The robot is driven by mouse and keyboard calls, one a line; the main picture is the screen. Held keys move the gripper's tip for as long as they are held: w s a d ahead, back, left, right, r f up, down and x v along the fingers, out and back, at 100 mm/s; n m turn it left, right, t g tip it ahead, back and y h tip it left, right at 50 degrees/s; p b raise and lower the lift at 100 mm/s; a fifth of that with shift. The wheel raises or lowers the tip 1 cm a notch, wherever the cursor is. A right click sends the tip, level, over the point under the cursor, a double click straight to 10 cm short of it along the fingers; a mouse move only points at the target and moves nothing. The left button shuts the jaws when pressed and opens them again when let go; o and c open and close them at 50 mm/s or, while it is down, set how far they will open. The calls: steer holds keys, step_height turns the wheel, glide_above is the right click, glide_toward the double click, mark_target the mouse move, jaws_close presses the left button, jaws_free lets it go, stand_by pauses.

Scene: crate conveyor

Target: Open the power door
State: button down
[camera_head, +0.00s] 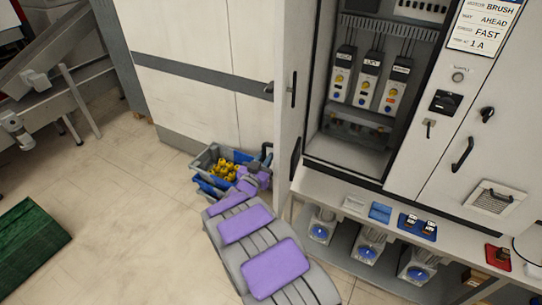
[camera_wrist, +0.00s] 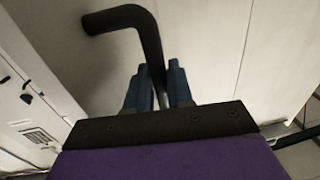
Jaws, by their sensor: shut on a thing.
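The power door (camera_head: 294,60) is a narrow white panel standing swung out at the left of the tall cabinet. The cabinet compartment behind it is open and shows several switch modules (camera_head: 368,80). My gripper (camera_head: 264,160) is low beside the door's left face, at the end of my purple and grey arm. In the head view, my arm and gripper partly hide the grip.
A blue-grey crate with yellow parts (camera_head: 224,169) sits on the floor beside my arm. A shelf with motors (camera_head: 369,245) runs below the cabinet. A green crate (camera_head: 30,240) and a conveyor (camera_head: 55,60) are at left. Floor between them is clear.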

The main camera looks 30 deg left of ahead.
steer(key=shift+s+a+h+p, duration=0.15)
steer(key=shift+a+h+p, duration=0.15)
steer(key=shift+a+p, duration=0.4)
steer(key=shift+a, duration=0.15)
steer(key=c, duration=1.2)
jaws_free()
steer(key=shift+o, duration=0.2)
